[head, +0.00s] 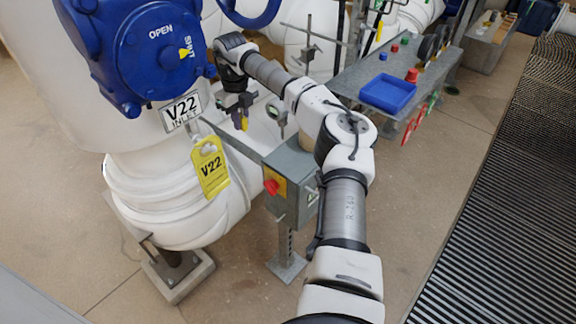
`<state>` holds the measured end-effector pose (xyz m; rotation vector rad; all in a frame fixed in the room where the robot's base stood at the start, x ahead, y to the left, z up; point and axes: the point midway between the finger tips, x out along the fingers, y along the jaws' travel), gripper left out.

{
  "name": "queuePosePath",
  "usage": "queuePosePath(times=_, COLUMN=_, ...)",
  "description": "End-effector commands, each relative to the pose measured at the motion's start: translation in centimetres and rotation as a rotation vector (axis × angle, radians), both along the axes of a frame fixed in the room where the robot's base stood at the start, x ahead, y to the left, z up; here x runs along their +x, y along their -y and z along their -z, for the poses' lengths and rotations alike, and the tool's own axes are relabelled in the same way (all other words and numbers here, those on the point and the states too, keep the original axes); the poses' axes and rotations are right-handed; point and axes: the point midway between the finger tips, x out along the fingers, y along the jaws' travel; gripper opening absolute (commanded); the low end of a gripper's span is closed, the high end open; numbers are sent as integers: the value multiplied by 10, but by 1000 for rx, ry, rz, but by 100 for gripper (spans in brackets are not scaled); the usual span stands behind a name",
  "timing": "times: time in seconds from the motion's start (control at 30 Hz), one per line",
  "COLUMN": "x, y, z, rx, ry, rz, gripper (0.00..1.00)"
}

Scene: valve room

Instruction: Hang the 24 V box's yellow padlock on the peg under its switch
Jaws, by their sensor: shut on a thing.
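My gripper (238,108) is at the end of my arm, left of centre and just above a grey rail. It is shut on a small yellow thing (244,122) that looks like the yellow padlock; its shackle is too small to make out. A grey switch box (296,168) stands on a post, lower in the picture and right of my gripper. Its front has a red rotary switch (271,186) on a yellow plate. No 24 V label can be read. The peg under the switch cannot be made out. The held thing is clearly apart from the switch.
A grey rail (233,143) runs to the box. A bench with a blue tray (388,93) is behind right.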

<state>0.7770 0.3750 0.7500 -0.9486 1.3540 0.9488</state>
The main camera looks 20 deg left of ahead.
Motion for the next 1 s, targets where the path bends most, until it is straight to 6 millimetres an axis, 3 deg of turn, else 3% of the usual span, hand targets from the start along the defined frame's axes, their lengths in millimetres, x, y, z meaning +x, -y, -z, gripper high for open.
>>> queuePosePath(times=0.17, x=-1, y=4, z=0, rx=0, ry=0, rz=0, gripper=0)
queuePosePath(times=0.27, x=-4, y=16, z=0, rx=0, ry=0, rz=0, gripper=0)
queuePosePath(times=0.8, x=-47, y=132, z=-1, rx=2, ry=-2, rz=2, gripper=0)
queuePosePath(times=1.0, x=-54, y=150, z=0, rx=1, ry=0, rz=1, gripper=0)
